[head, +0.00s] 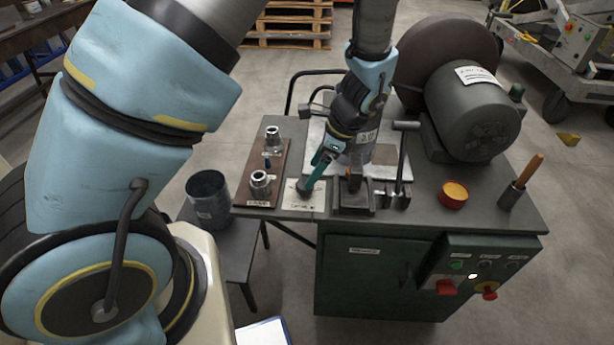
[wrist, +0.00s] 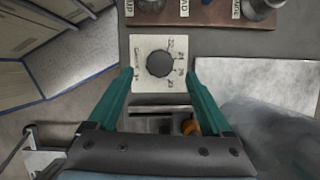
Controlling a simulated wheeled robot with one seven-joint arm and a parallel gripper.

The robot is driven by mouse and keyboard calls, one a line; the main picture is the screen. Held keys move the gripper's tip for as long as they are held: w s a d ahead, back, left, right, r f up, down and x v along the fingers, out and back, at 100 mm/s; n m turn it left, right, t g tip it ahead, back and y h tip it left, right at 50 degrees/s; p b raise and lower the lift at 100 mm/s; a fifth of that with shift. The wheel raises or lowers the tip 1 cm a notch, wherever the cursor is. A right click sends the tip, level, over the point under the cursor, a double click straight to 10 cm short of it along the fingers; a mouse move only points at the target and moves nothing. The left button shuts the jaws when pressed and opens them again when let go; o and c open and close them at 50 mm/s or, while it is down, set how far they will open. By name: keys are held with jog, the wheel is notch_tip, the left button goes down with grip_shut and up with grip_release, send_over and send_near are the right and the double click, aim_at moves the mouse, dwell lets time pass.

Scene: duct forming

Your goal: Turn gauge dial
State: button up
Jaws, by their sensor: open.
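The gauge dial is a dark round knob (wrist: 159,63) on a pale square plate (wrist: 143,44) with numbers around it, near the top middle of the wrist view. In the head view the plate (head: 312,200) lies on the bench top, and my gripper hides part of the knob. My gripper (wrist: 160,75) has green fingers spread wide, one on each side of the plate's lower part, with nothing between them. In the head view my gripper (head: 312,186) comes down over the plate. I cannot tell the height of the fingertips above the plate.
A brown board (head: 281,182) with metal fittings stands left of the plate. A vise-like block (head: 352,200), a hammer-shaped tool (head: 402,165), an orange-topped tin (head: 454,195) and a large motor (head: 470,110) are to the right. A dark bin (head: 209,198) stands left of the bench.

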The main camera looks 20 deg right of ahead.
aim_at(303, 193)
jog(key=shift+p+x, duration=0.4)
jog(key=shift+x, duration=2)
grip_shut()
jog(key=n+g, duration=0.1)
jog(key=n, duration=0.3)
jog(key=shift+w+n+g, duration=0.1)
jog(key=shift+n+g, duration=0.2)
jog(key=shift+g, duration=0.1)
jog(key=shift+n+g, duration=0.6)
jog(key=shift+n, duration=0.9)
jog(key=shift+b, duration=0.3)
